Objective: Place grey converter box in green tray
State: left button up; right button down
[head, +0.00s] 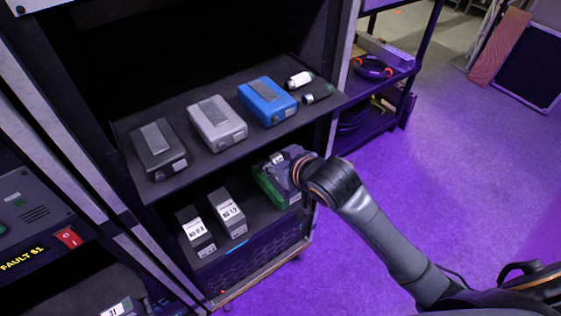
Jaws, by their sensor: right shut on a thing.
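A grey box (217,123) with a raised block on top stands on the upper shelf, between a black box (158,150) and a blue box (267,101). I cannot tell for sure that it is the converter box. The green tray (268,187) is on the lower shelf at its right end, partly covered by my right gripper (280,165). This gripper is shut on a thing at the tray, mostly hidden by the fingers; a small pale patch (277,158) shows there. I cannot tell whether the thing touches the tray. My left gripper is out of view.
Two labelled dark boxes (196,232) (229,212) stand left of the tray. Two small connectors (300,80) (318,93) lie at the upper shelf's right end. The upper shelf (190,173) overhangs the lower one. Open floor (400,190) lies to the right.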

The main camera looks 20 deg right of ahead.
jog(key=w+d+f, duration=0.1)
jog(key=w+f, duration=0.1)
jog(key=w, duration=0.1)
jog(key=w+d+f, duration=0.2)
jog(key=w+f, duration=0.1)
jog(key=w+d+f, duration=0.1)
jog(key=w+f, duration=0.2)
jog(key=shift+w+d, duration=0.25)
notch_tip(320, 180, down, 3)
jog(key=shift+r, duration=0.2)
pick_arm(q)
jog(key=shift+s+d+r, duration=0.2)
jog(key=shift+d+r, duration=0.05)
pick_arm(e)
jog(key=shift+f, duration=0.4)
jog(key=shift+f, duration=0.1)
jog(key=c, duration=1)
grip_release()
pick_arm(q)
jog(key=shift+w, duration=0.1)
pick_arm(e)
jog(key=shift+o, duration=0.2)
